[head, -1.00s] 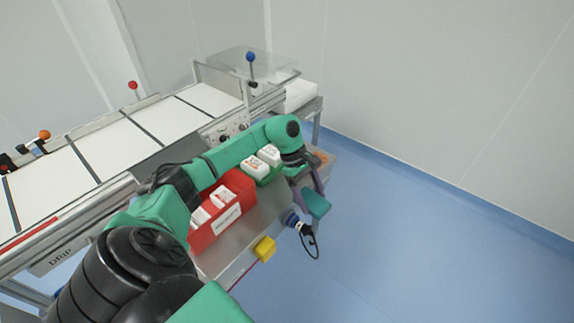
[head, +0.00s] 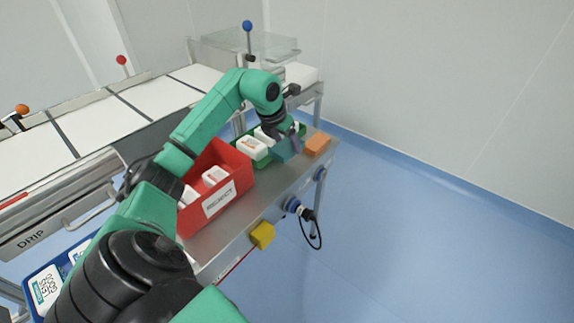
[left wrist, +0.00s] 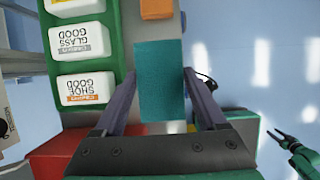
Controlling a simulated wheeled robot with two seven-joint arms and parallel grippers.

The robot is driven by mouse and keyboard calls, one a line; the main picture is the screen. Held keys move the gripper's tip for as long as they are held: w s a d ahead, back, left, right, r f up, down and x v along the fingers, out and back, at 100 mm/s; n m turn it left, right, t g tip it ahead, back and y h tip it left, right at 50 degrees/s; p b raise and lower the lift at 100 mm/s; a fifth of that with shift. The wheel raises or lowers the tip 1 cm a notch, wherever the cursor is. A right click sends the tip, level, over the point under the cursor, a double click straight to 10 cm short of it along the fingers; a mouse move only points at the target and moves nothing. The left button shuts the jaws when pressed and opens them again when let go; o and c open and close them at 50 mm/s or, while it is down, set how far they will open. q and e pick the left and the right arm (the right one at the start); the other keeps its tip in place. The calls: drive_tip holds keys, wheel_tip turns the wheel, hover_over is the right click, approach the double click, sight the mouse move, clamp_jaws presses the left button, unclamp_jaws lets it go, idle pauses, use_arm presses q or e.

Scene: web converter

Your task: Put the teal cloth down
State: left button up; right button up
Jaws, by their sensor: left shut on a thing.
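The teal cloth (head: 284,150) is a small folded block between the fingers of my left gripper (head: 293,140). It is over the steel shelf (head: 283,187), between the green tray (head: 262,160) and the orange block (head: 317,145). In the left wrist view the cloth (left wrist: 160,75) stands between the two purple-grey fingers of the left gripper (left wrist: 160,88), which is shut on it. I cannot tell whether its underside touches the shelf. A green and black part, perhaps my right gripper (left wrist: 296,146), shows at the lower right of the left wrist view; its jaw state is unclear.
White labelled packs (head: 252,147) stand in the green tray. A red bin (head: 232,172) with white packs is nearer me. A yellow block (head: 262,235) juts from the shelf's front side, and a black cable (head: 314,230) hangs there. Open blue floor lies to the right.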

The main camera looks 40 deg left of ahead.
sight(280, 151)
use_arm(q)
wheel_tip(280, 151, down, 8)
drive_tip(key=shift+f, duration=0.25)
drive_tip(key=o, duration=1.1)
drive_tip(key=shift+o, duration=0.2)
drive_tip(key=v, duration=1.2)
drive_tip(key=shift+d+r, duration=0.1)
